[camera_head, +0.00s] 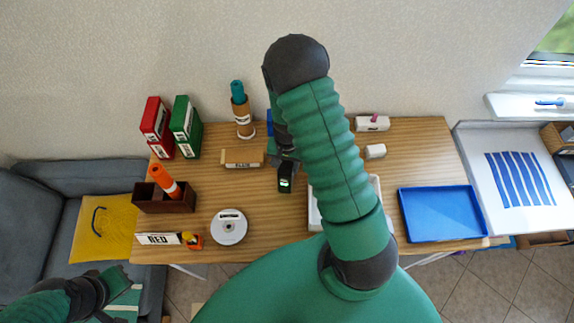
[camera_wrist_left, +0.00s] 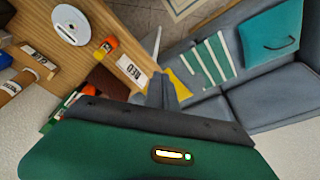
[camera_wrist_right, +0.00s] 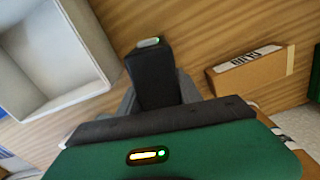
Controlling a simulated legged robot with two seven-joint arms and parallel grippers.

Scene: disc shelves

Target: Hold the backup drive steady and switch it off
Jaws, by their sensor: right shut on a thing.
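The backup drive is most likely the small black upright box (camera_head: 285,184) near the middle of the table. A green light shows on its end in the right wrist view, where its black body (camera_wrist_right: 154,80) stands between my fingers. My right gripper (camera_head: 284,163) is shut on it; the gripper's fingers (camera_wrist_right: 156,98) flank its sides. Which part is the switch I cannot tell. My left gripper (camera_head: 118,283) is away at the lower left, off the table's front left corner. In the left wrist view its fingers (camera_wrist_left: 162,92) are together with nothing between them.
A brown box with a label (camera_head: 242,160) stands left of the drive, and a white open bin (camera_head: 314,212) stands right. A white disc (camera_head: 229,227) lies front left. A blue tray (camera_head: 442,213) is at the right. Binders (camera_head: 185,127) stand back left. Bare table lies before the drive.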

